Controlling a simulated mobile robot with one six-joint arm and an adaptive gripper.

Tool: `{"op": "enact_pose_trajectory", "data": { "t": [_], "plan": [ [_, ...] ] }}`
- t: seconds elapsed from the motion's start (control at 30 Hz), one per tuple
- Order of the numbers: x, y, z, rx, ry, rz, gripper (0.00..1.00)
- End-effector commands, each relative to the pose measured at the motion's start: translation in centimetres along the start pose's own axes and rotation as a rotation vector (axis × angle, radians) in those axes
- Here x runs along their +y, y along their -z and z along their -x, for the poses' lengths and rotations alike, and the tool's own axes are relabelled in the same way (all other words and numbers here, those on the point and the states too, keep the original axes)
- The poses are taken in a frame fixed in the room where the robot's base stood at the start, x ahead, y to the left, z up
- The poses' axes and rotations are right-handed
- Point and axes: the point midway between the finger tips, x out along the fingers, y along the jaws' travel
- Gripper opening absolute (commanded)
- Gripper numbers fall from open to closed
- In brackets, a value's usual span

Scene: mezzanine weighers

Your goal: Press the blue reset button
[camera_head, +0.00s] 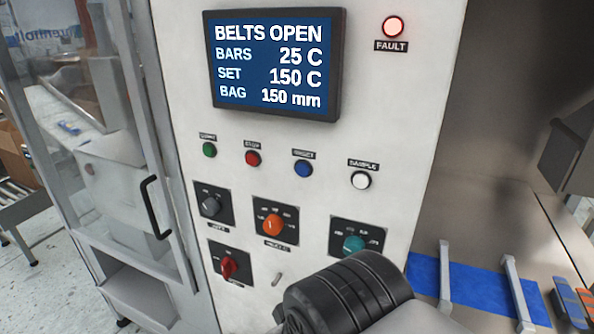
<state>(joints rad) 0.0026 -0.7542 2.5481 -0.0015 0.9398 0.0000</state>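The blue reset button (303,169) is on the white control panel (365,90), in a row of round buttons under the screen. A small dark label sits just above it. The button is fully in view and nothing touches it. A dark ribbed part of my arm with a light grey link shows at the bottom, below the lower knobs. My gripper is not in view.
A green button (209,150) and a red stop button (252,159) are left of the blue one; a white sample button (361,180) is right. Knobs sit below. The screen (275,63) reads BELTS OPEN. The fault lamp (393,26) glows red. A glazed door (150,205) stands left.

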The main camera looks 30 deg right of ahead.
Motion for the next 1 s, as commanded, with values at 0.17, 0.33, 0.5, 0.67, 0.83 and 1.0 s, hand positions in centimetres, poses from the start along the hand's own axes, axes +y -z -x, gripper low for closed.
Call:
{"op": "enact_pose_trajectory", "data": {
  "t": [0.17,0.33,0.5,0.67,0.83,1.0],
  "plan": [
    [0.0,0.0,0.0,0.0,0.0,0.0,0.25],
    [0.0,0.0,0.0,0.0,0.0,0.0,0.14],
    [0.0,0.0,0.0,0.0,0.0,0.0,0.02],
    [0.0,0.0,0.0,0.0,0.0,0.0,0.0],
    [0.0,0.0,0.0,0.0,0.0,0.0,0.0],
    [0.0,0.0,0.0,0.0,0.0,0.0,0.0]
  ]
}}
